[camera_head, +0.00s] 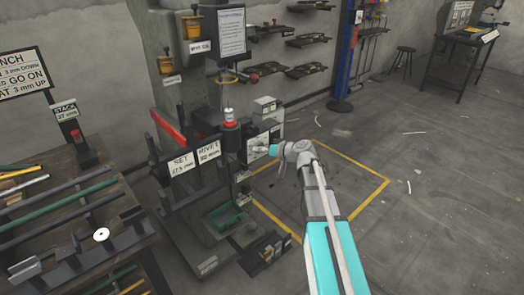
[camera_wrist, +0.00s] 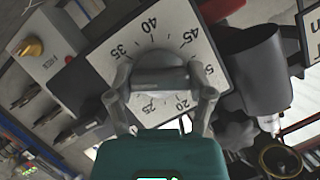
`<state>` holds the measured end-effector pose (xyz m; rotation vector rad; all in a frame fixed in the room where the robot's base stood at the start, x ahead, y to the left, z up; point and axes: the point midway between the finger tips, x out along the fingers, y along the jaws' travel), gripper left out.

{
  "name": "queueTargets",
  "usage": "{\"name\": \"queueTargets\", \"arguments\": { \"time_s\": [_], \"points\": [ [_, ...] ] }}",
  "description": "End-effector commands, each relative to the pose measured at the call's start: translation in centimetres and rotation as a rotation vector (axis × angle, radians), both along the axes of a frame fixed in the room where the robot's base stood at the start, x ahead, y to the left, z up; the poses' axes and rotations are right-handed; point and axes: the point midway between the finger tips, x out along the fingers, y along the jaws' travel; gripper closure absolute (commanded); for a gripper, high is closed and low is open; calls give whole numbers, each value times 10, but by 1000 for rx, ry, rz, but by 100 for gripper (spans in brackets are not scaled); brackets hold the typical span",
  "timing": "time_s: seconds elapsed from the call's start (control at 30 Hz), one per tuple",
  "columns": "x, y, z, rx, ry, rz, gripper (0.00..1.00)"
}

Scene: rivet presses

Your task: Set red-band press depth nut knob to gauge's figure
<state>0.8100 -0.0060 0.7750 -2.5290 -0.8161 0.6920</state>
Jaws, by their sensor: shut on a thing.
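The press with a red band (camera_head: 230,124) stands at the centre of the head view. Its white dial plate (camera_head: 258,146) faces right. In the wrist view the dial plate (camera_wrist: 185,38) is tilted and shows 35, 40, 45, 20 and 25. The round grey knob (camera_wrist: 160,72) sits at the dial's middle. My gripper (camera_wrist: 160,98) has one finger on each side of the knob and is shut on it. The knob's pointer is hard to make out. My gripper (camera_head: 276,150) also shows in the head view at the dial. A small STACK gauge sign (camera_head: 66,111) stands at left; its figure seems to be 37.
White SET and RIVET cards (camera_head: 194,159) hang at the press's front, with figures too small to read surely. A bench with rods (camera_head: 75,210) is at left. A grey box with an orange knob (camera_wrist: 45,55) is near my gripper. Floor at right is mostly clear.

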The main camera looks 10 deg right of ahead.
Motion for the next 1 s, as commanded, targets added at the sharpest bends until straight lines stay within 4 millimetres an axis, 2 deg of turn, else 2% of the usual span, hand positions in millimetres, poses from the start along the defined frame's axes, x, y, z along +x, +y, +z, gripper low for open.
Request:
{"name": "queueTargets", "arguments": {
  "time_s": [0.47,1.0],
  "points": [
    [1,0,-2,144,81,2,79],
    [1,0,-3,543,310,1,79]
  ]
}}
